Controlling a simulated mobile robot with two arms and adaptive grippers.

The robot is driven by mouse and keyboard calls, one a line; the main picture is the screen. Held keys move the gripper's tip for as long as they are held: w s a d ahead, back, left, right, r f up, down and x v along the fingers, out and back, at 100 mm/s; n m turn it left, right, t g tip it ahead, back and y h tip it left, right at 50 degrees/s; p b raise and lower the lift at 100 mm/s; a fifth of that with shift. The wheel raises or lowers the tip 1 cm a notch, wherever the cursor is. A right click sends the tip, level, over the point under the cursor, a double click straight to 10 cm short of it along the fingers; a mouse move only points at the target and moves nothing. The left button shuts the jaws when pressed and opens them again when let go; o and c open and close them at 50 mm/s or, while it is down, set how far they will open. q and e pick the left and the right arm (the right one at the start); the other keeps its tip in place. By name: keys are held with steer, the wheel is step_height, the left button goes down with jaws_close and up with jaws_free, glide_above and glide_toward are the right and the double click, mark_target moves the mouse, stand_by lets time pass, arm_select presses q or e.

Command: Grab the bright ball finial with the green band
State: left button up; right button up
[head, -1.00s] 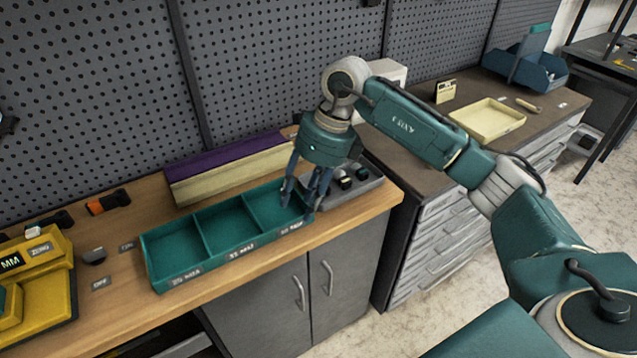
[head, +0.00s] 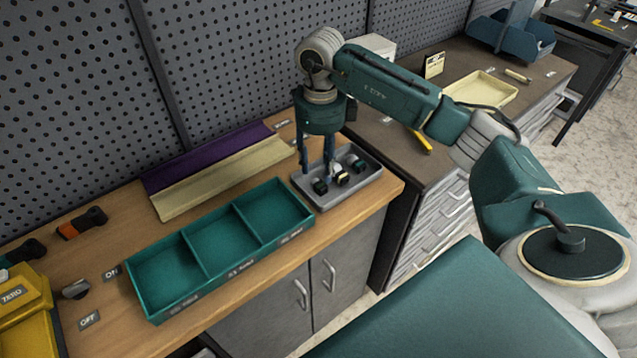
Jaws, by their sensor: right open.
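A small grey tray (head: 375,178) on the wooden bench holds small ball-shaped pieces. The middle piece, the bright ball finial (head: 342,179), looks pale with a dark part; its band colour is too small to tell. A dark piece (head: 320,187) lies to its left and another dark piece (head: 359,165) to its right. My right gripper (head: 317,172) is open and points down over the tray's left part. Its fingers are close to the left and middle pieces, and nothing shows held. My left gripper is out of view.
An empty teal three-compartment tray (head: 222,242) stands left of the grey tray. Purple and cream angled strips (head: 220,172) lie behind it. A yellow device (head: 25,305) sits at far left. A cream tray (head: 482,90) is on the darker cabinet at right.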

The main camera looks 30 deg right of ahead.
mark_target(319, 182)
steer(key=f+p, duration=0.1)
steer(key=f, duration=0.1)
steer(key=f+p, duration=0.1)
steer(key=f, duration=0.1)
steer(key=shift+s+a+f, duration=0.15)
steer(key=shift+a+f, duration=0.05)
steer(key=shift+f, duration=0.45)
steer(key=shift+c, duration=0.5)
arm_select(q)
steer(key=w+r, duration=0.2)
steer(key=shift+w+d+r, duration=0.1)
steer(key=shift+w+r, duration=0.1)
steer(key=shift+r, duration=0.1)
arm_select(e)
jaws_close()
